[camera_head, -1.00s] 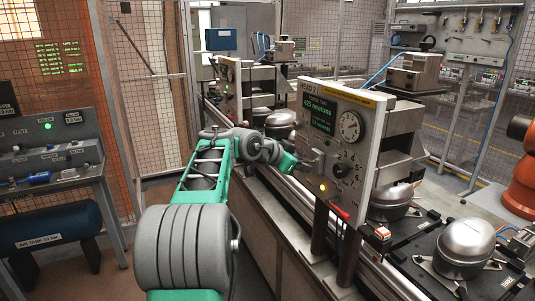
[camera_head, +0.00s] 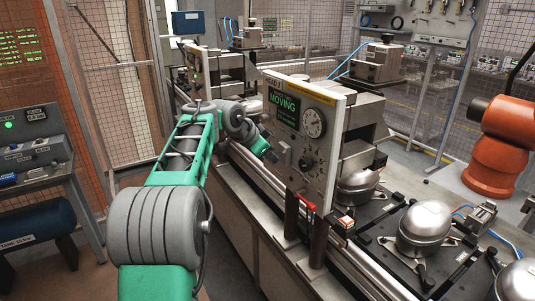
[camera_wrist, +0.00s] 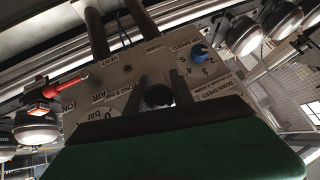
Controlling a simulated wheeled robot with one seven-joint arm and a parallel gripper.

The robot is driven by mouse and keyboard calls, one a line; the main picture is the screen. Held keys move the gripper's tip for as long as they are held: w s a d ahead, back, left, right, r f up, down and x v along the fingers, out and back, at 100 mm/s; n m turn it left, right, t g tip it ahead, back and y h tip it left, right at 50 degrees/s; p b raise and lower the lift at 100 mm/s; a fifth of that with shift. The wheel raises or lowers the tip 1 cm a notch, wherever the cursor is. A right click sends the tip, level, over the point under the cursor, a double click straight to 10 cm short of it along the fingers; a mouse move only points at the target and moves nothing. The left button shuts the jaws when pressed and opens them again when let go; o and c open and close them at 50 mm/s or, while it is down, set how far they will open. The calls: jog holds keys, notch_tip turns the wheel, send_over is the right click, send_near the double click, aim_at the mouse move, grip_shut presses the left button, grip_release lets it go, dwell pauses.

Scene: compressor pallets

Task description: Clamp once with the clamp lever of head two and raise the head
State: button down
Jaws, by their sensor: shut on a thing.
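Head two's panel (camera_head: 285,148) faces my arm in the head view, with a dial gauge (camera_head: 313,123) and a green display (camera_head: 284,104) reading "MOVING". My gripper (camera_head: 272,156) is at the left side of this panel. In the wrist view the panel (camera_wrist: 118,73) appears upside down, and the two dark fingers of my gripper (camera_wrist: 161,88) stand on either side of a round black knob (camera_wrist: 158,96), on which they are shut. It looks like the end of the clamp lever; the lever's shaft is hidden.
A blue knob (camera_wrist: 199,53) sits near the fingers, by the speed labels. Silver compressors (camera_head: 426,225) stand on pallets to the right. An orange robot arm (camera_head: 497,150) stands beyond them. A wire fence closes the left.

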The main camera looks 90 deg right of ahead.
jog(key=c, duration=1.4)
grip_release()
jog(key=shift+r, duration=0.1)
jog(key=v, duration=0.7)
jog(key=shift+w+a+r+b, duration=0.1)
jog(key=shift+a+r+b, duration=0.1)
jog(key=shift+r+b, duration=0.15)
